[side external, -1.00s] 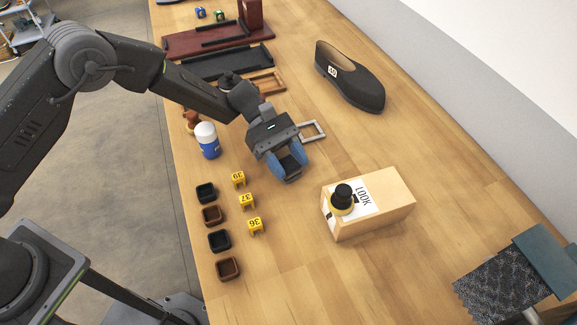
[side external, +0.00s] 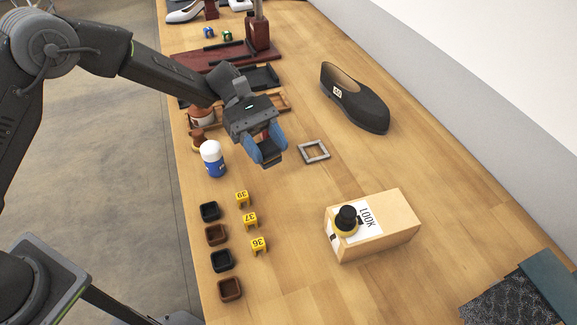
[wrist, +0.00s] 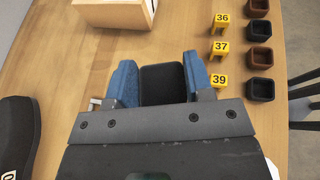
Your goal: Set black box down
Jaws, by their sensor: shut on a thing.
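The black box (wrist: 163,84) is held between the blue fingers of my gripper (wrist: 165,82), which is shut on it. In the side external view my gripper (side external: 265,149) holds the dark box (side external: 269,151) over the wooden table (side external: 300,290), left of a grey square frame (side external: 313,151). The fingers partly hide the box. It looks to be above the tabletop, but the exact height cannot be told.
Several small open boxes (side external: 216,235) and yellow number markers (side external: 250,219) stand at the table's left edge. A blue-and-white bottle (side external: 212,158) is near the gripper. A black shoe (side external: 355,97) and wooden block (side external: 375,226) stand right. Open wood lies between.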

